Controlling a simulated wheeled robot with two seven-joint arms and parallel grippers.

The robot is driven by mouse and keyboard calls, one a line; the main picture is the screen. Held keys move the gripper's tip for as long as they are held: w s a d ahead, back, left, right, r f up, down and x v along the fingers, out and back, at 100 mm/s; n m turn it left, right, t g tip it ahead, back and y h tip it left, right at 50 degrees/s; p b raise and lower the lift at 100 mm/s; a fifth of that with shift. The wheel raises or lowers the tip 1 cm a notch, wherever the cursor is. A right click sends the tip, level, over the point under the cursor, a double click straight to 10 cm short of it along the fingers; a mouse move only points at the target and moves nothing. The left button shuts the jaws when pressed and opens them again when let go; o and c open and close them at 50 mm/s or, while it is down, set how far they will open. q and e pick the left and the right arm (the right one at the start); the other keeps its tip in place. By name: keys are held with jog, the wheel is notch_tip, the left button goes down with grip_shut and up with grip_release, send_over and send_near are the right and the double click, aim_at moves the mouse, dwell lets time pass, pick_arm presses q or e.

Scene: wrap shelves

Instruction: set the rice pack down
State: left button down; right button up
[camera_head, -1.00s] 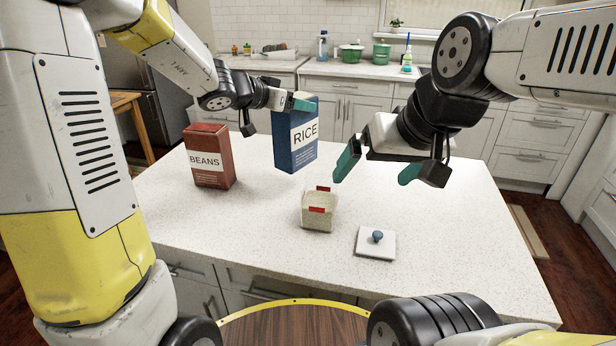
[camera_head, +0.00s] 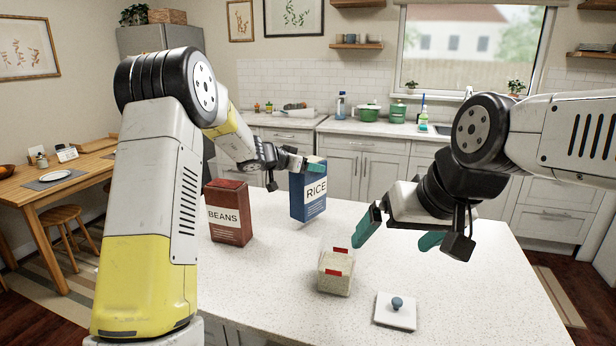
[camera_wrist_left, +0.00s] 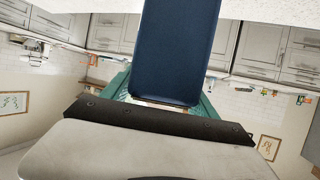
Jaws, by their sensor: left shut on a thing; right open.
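The rice pack (camera_head: 307,198) is a blue box with a white RICE label, upright over the back middle of the white counter. My left gripper (camera_head: 314,168) is shut on its upper part. The left wrist view shows the plain blue box (camera_wrist_left: 178,50) between the green fingers, which are partly hidden behind the wrist housing. I cannot tell whether its base touches the counter. My right gripper (camera_head: 400,234) is open and empty above the counter, to the right of the pack.
A red-brown BEANS box (camera_head: 229,213) stands left of the rice pack. A clear container with pale contents and red marks (camera_head: 335,273) stands in front. A white lid with a blue knob (camera_head: 395,311) lies near it. The counter (camera_head: 270,290) is bare at front left.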

pick_arm(q)
jog(key=shift+w, duration=0.4)
jog(key=shift+w+f, duration=0.1)
jog(key=shift+f, duration=1.7)
jog(key=shift+c, duration=1.1)
grip_release()
jog(key=shift+f, duration=0.15)
